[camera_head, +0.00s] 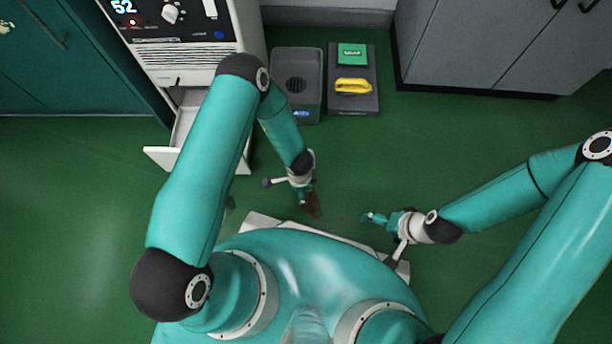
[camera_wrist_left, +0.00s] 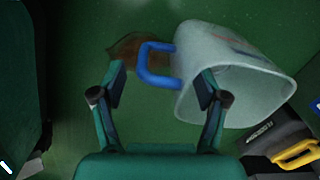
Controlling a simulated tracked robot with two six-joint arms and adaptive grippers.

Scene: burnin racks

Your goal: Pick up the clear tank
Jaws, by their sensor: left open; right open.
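The clear tank (camera_wrist_left: 230,75) shows in the left wrist view as a pale translucent container lying tilted, with a blue handle (camera_wrist_left: 143,65) on its left side. My left gripper (camera_wrist_left: 160,82) is open, with the handle showing between its fingertips. The right finger overlaps the tank's wall in the picture; I cannot tell whether they touch. In the head view I cannot make out the tank around my left gripper (camera_head: 306,192). My right gripper (camera_head: 375,218) is open and empty, low in front of my body.
A white machine (camera_head: 195,60) with an open drawer (camera_head: 165,155) stands at upper left. A grey bin (camera_head: 310,90) and a dark tray (camera_head: 350,104) with green and yellow items lie behind. Grey cabinets (camera_head: 465,50) stand at upper right. A brown patch (camera_wrist_left: 125,50) lies on the green floor.

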